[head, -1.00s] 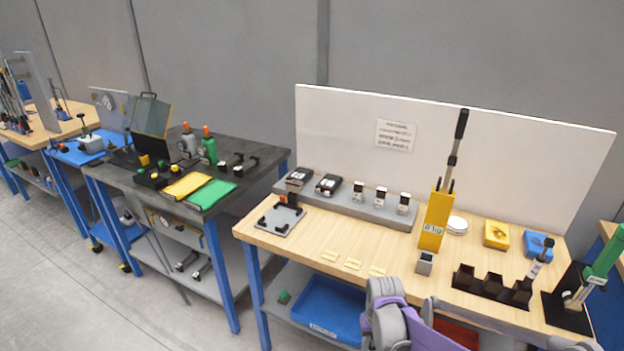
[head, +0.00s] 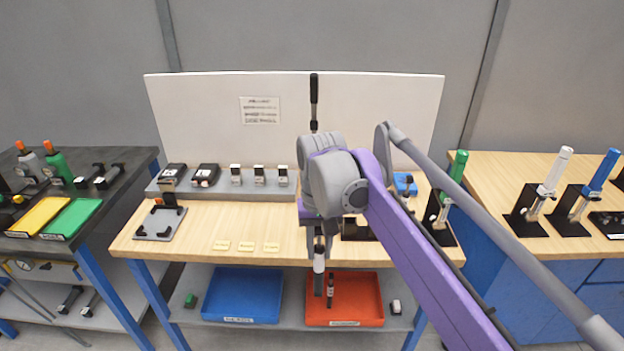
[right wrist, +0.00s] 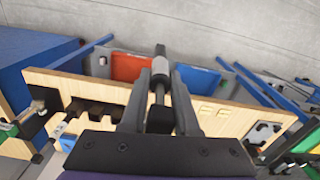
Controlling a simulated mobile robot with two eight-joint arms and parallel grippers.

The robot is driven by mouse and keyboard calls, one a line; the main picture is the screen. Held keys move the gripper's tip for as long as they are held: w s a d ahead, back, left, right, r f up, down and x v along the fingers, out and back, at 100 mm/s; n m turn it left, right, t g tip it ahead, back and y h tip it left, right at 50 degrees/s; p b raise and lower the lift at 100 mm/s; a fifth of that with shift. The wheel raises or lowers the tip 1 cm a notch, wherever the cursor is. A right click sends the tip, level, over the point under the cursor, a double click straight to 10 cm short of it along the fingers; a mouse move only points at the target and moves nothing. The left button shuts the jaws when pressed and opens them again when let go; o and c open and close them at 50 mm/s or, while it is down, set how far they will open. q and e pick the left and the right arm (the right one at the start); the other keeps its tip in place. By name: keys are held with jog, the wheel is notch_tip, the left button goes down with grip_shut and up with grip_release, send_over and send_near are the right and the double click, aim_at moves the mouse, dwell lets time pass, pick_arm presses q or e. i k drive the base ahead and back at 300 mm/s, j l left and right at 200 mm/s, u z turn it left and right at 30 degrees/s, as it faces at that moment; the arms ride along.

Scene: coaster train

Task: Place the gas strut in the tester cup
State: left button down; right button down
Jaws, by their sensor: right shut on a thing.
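My right gripper (head: 318,238) is shut on the gas strut, in front of the bench's front edge in the head view. The strut (head: 319,265) hangs down from the jaws, with a pale sleeve and a dark end. In the right wrist view the strut (right wrist: 160,72) sits between the fingers of the gripper (right wrist: 160,95) and points away from the camera. The tester's tall black lever (head: 314,103) rises behind my arm. The tester's yellow body and the small grey cup are hidden behind my right arm in the head view. My left gripper is out of view.
A black slotted rack (head: 356,230) shows partly behind my arm; it also shows in the right wrist view (right wrist: 95,112). Under the bench top are a blue bin (head: 240,283) and a red bin (head: 362,290). The bench's left front has small pale plates (head: 246,246).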

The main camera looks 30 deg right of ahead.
aim_at(314, 78)
jog(key=i+l, duration=0.25)
jog(key=i+l+u, duration=0.1)
jog(key=i+l, duration=0.15)
jog(key=l, duration=0.2)
jog(key=i, duration=0.35)
